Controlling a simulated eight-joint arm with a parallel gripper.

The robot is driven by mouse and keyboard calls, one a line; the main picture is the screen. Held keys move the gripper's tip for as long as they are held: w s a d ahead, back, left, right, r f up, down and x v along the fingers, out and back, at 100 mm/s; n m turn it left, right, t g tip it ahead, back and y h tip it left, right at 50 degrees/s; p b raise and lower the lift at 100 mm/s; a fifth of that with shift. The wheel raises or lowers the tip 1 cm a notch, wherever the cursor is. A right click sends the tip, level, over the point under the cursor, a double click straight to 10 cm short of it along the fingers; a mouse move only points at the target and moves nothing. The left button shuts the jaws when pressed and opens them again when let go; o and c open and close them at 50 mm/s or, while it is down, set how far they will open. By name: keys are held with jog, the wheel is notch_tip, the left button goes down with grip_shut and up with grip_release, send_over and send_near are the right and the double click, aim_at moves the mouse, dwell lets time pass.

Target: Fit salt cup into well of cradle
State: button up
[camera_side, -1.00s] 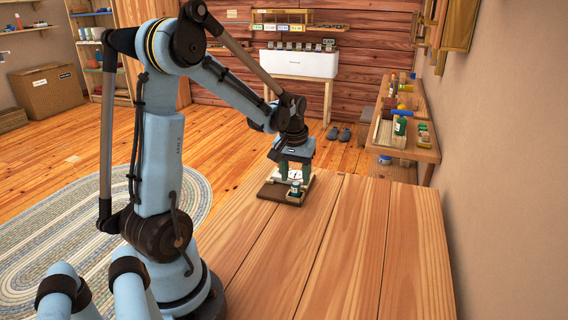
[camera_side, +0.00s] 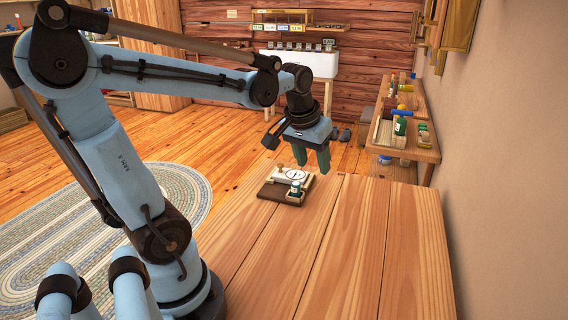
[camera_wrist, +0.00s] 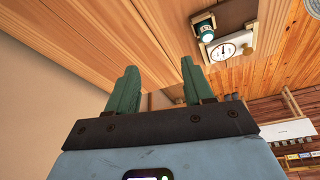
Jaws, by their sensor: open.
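The salt cup (camera_side: 296,188), small with a green body and a pale top, stands upright at the near right of a dark brown base (camera_side: 270,192) near the table's far end. A pale block around its foot looks like the cradle; I cannot tell how deep the cup sits. In the wrist view the cup (camera_wrist: 207,33) shows beside a white round dial (camera_wrist: 222,50). My gripper (camera_side: 312,165) is open and empty, above and to the right of the cup, apart from it. Its two green fingers (camera_wrist: 159,66) have nothing between them.
The white dial (camera_side: 296,174) lies just behind the cup on the same base. The wooden table (camera_side: 340,250) is bare in front and to the right. A shelf with bottles (camera_side: 405,140) stands by the right wall, beyond the table.

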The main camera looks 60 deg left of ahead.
jog(key=s+d+f+m+t, duration=0.1)
jog(key=s+d+m+t, duration=0.1)
jog(key=d, duration=0.4)
jog(key=s+d+f+m+t+h, duration=0.1)
jog(key=d+m, duration=0.2)
jog(key=d, duration=0.3)
jog(key=shift+s+m+t, duration=0.3)
jog(key=shift+s+t, duration=0.05)
jog(key=shift+t, duration=0.05)
jog(key=shift+o, duration=0.4)
